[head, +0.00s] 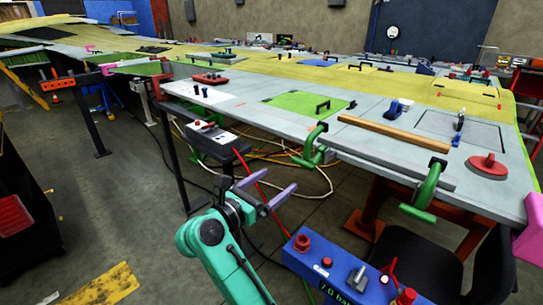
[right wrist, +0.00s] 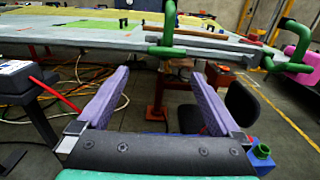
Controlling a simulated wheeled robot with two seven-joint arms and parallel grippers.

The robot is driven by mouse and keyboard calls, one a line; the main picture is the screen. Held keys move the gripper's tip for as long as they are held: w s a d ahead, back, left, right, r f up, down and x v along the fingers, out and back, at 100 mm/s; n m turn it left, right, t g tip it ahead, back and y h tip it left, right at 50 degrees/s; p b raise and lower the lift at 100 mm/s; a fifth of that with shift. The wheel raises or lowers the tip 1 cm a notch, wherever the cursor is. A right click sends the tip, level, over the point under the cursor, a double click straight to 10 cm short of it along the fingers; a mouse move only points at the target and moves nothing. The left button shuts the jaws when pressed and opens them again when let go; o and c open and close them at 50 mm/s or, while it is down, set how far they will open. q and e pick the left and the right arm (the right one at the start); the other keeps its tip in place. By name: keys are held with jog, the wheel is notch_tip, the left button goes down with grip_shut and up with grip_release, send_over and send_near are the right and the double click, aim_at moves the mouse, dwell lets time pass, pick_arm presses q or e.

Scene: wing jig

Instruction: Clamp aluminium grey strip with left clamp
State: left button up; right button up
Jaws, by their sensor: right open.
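A second green clamp (head: 428,190) stands at the strip's right end. I cannot tell whether either clamp is tight on the strip. My right gripper (head: 273,190), with purple fingers, is open and empty, below and in front of the left clamp, apart from it. Its fingers (right wrist: 160,73) are wide apart in the wrist view. My left gripper is not in view.
A blue box (head: 340,268) with red knobs stands near the front, right of my right arm. A grey control box (head: 212,138) on a post is to the left. Cables lie on the floor under the wing. A black chair (head: 415,250) is at the right.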

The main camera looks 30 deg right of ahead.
jog(key=p, duration=0.2)
send_near(309, 159)
jog(key=w+d, duration=0.1)
jog(key=d, duration=0.1)
jog(key=x, duration=0.3)
jog(key=f+x, duration=0.1)
jog(key=x, duration=0.5)
jog(key=shift+w+d+f+p, duration=0.15)
jog(key=shift+w+d+p, duration=0.05)
jog(key=shift+w+p, duration=0.2)
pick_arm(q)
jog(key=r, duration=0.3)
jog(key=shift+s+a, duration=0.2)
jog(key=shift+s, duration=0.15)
pick_arm(e)
grip_shut()
